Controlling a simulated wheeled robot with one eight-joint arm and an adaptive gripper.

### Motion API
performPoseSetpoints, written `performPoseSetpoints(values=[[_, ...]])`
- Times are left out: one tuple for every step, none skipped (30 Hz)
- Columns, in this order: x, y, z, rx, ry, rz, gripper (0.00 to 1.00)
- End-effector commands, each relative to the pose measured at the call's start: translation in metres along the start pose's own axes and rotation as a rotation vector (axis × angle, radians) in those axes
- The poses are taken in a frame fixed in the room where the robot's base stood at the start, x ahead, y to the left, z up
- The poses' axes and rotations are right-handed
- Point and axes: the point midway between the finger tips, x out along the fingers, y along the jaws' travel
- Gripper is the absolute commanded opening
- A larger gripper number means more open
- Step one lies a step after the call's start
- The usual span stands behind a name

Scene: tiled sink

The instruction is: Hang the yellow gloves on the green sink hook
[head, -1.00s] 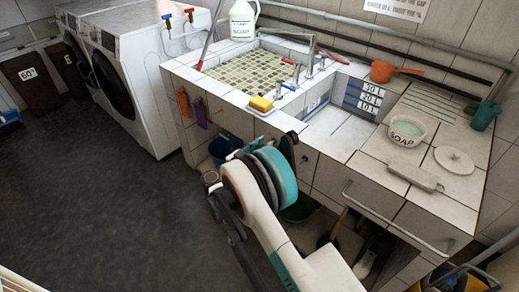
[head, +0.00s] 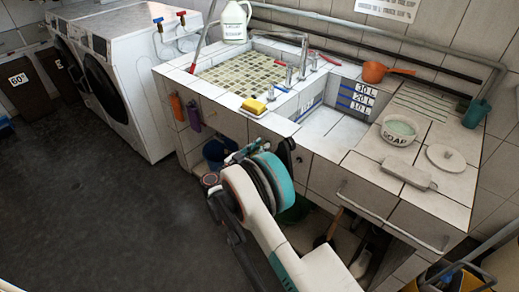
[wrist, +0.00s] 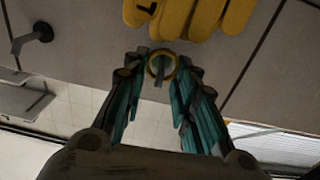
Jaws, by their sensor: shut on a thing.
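My gripper (wrist: 160,72) is shut on a yellow ring (wrist: 162,64) between its teal fingertips in the wrist view. The yellow gloves (wrist: 190,14) show at the top edge of that view, just beyond the ring, with their fingers visible and the rest out of frame. A small grey-green piece (wrist: 159,82) shows inside and below the ring; I cannot tell whether it is the green hook. In the head view my arm hides most of the gripper in front of the sink's tiled front, and the gloves are not clearly visible there.
A dark hook-like fitting (wrist: 38,34) is on the panel in the wrist view. An orange item (head: 177,107) and a purple item (head: 194,117) hang on the sink front. A yellow sponge (head: 253,106) lies on the rim. Open floor (head: 110,210) lies left.

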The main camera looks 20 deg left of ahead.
Motion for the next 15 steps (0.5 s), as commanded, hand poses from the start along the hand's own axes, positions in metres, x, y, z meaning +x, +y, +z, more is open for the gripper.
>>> performPoseSetpoints(values=[[-0.0001,0.0000,-0.0002,0.000,0.000,0.000,0.00],[-0.0001,0.0000,-0.0002,0.000,0.000,0.000,0.00],[-0.0001,0.0000,-0.0002,0.000,0.000,0.000,0.00],[-0.0001,0.0000,-0.0002,0.000,0.000,0.000,0.00],[-0.0001,0.0000,-0.0002,0.000,0.000,0.000,0.00],[-0.0001,0.0000,-0.0002,0.000,0.000,0.000,0.00],[-0.0001,0.0000,-0.0002,0.000,0.000,0.000,0.31],[-0.0001,0.0000,-0.0002,0.000,0.000,0.000,0.38],[-0.0001,0.0000,-0.0002,0.000,0.000,0.000,0.47],[-0.0001,0.0000,-0.0002,0.000,0.000,0.000,0.50],[-0.0001,0.0000,-0.0002,0.000,0.000,0.000,0.50],[-0.0001,0.0000,-0.0002,0.000,0.000,0.000,0.50],[-0.0001,0.0000,-0.0002,0.000,0.000,0.000,0.50],[-0.0001,0.0000,-0.0002,0.000,0.000,0.000,0.50],[-0.0001,0.0000,-0.0002,0.000,0.000,0.000,0.50]])
